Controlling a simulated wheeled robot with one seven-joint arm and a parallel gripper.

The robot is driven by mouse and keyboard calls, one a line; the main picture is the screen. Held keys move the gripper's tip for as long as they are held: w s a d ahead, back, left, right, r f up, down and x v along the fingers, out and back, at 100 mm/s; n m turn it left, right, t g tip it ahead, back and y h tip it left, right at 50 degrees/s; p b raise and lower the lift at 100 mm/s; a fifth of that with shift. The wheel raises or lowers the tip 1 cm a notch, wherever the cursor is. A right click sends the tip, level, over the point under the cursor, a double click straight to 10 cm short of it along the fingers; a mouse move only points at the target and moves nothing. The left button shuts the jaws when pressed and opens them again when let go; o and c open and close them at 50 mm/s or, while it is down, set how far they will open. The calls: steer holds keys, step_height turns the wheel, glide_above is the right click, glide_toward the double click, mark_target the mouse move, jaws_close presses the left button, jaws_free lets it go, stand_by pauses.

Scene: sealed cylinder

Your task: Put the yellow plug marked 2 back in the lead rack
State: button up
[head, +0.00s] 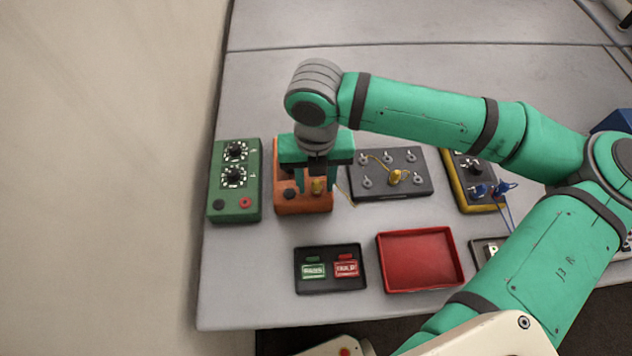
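A yellow plug (318,187) stands at the front right of the orange box (303,208), next to a black socket. Another yellow plug (395,177) stands on the dark grey board with several metal posts, which looks like the lead rack (390,191). A thin yellow lead runs at the rack and along its left side. The numbers on the plugs are too small to read. My gripper (317,182) points down over the orange box, with its fingers apart on either side of the first yellow plug. Gaps seem to show beside the plug. The gripper hides the box's upper part.
A green box (235,200) with two dials stands left. A yellow-edged meter (474,181) with blue plugs and leads stands right. In front are a black panel with green and red labels (330,286) and an empty red tray (420,262). The table behind is clear beneath my arm.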

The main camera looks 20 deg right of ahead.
steer(key=shift+s+d, duration=0.15)
steer(key=shift+d, duration=0.1)
steer(key=shift+a, duration=0.3)
steer(key=shift+d, duration=0.2)
steer(key=shift+s, duration=0.1)
jaws_close()
steer(key=shift+r, duration=0.1)
